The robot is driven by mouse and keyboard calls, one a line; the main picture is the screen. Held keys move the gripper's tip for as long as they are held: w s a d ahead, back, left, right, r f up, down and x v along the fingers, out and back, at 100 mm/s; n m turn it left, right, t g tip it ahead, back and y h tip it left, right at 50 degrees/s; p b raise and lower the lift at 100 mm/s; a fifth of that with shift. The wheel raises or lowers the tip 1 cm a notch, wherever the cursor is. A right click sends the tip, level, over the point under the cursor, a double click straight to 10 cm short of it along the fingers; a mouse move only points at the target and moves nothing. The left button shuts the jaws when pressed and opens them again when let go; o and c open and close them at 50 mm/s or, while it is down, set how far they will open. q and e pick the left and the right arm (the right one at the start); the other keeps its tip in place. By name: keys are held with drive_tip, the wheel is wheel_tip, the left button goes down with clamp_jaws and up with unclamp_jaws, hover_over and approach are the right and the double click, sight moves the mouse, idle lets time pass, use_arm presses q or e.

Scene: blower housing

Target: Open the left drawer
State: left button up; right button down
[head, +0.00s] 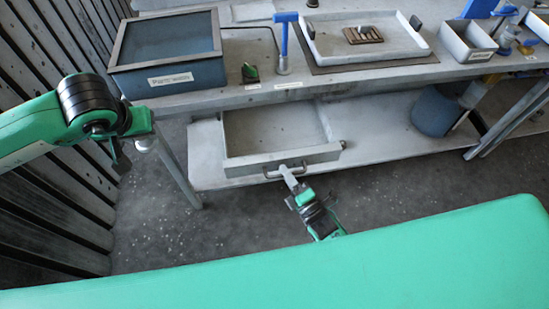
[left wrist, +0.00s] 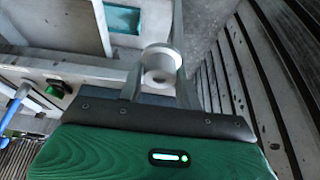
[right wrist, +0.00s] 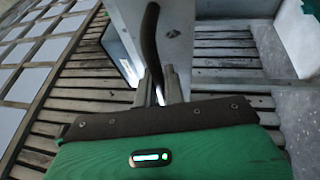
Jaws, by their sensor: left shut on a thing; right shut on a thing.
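The grey drawer (head: 232,163) under the left part of the workbench stands pulled out, and its empty inside shows in the head view. Its bar handle (head: 270,175) is on the front face; it shows as a dark curved bar in the right wrist view (right wrist: 149,35). My right gripper (head: 288,177) is shut on this handle; its fingers also show in the right wrist view (right wrist: 158,86). My left gripper (head: 132,152) is away to the left, by the bench's left end. It is shut on a pale cylindrical piece with a round hole (left wrist: 160,62).
A parts washer bin (head: 170,75), a blue-handled tool (head: 282,45) and a white tray (head: 330,50) stand on the workbench. A grey-blue bucket (head: 436,115) stands on the lower shelf (head: 400,155) at right. A slatted wall (head: 50,220) is at left. Floor in front is clear.

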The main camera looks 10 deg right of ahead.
use_arm(q)
drive_tip(key=shift+r, duration=0.1)
use_arm(e)
drive_tip(key=shift+s, duration=0.35)
drive_tip(key=c, duration=1.8)
unclamp_jaws()
drive_tip(key=shift+f, duration=0.1)
